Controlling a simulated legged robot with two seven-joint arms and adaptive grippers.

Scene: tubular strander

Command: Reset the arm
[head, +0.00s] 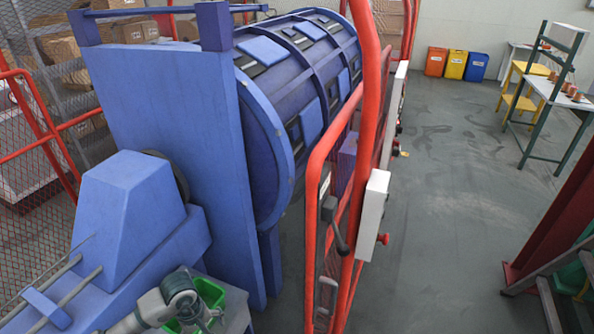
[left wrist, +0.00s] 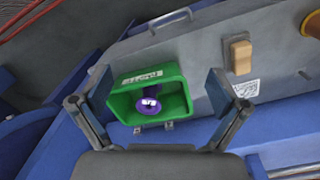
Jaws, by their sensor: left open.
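My left arm (head: 172,300) enters the head view at the bottom, above a green bin (head: 212,292) beside the blue machine. In the left wrist view my left gripper (left wrist: 158,88) is open, with its two fingers spread apart on either side of the green bin (left wrist: 174,77). Nothing is between the fingertips in their grip. A purple round part (left wrist: 150,104) with a white mark lies inside the bin. My right gripper is in neither view.
The blue strander (head: 172,130) with its drum (head: 300,80) fills the left and middle. A red guard frame (head: 318,190) with a white control box (head: 374,215) stands right of it. A beige block (left wrist: 240,56) sits near the bin.

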